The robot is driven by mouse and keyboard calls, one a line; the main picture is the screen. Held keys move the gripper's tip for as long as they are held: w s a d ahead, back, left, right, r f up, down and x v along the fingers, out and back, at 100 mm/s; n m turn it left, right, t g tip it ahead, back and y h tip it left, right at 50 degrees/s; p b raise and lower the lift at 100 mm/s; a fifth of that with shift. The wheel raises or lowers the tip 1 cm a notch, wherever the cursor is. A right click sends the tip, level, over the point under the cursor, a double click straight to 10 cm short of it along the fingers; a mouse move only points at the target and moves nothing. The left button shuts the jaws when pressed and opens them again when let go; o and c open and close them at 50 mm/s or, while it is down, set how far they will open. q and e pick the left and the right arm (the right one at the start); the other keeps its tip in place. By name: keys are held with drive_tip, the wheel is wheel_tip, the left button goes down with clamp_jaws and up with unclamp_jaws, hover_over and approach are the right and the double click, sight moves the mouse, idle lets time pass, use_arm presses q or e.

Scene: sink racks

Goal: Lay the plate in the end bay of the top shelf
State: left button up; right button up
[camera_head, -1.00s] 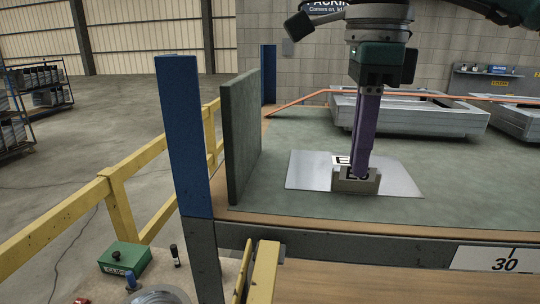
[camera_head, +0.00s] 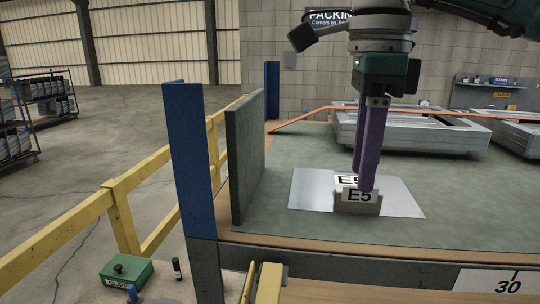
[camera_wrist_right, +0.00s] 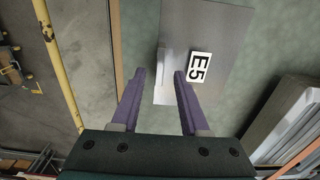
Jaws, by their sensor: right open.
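The plate (camera_head: 400,202) is a flat silver sheet with an E5 label, lying flat on the green top shelf beside the upright green divider (camera_head: 247,160). A grey upright block with another E5 label (camera_head: 358,202) stands on it near its front edge. In the right wrist view the plate (camera_wrist_right: 215,35) lies beyond the fingers, with the block (camera_wrist_right: 161,62) seen edge-on between the tips. My right gripper (camera_head: 364,186) has purple fingers, open, pointing down at the block's top. They partly overlap the block in view, so contact is hard to tell. My left gripper is not in view.
A blue post (camera_head: 188,160) stands at the shelf's left front corner, with a yellow rail (camera_head: 90,208) left of it. Grey metal frames (camera_head: 410,130) lie at the back under an orange bar. The green surface right of the plate is clear.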

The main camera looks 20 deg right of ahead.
wheel_tip(320, 180, up, 11)
drive_tip(key=p, duration=0.6)
drive_tip(key=shift+f, duration=0.1)
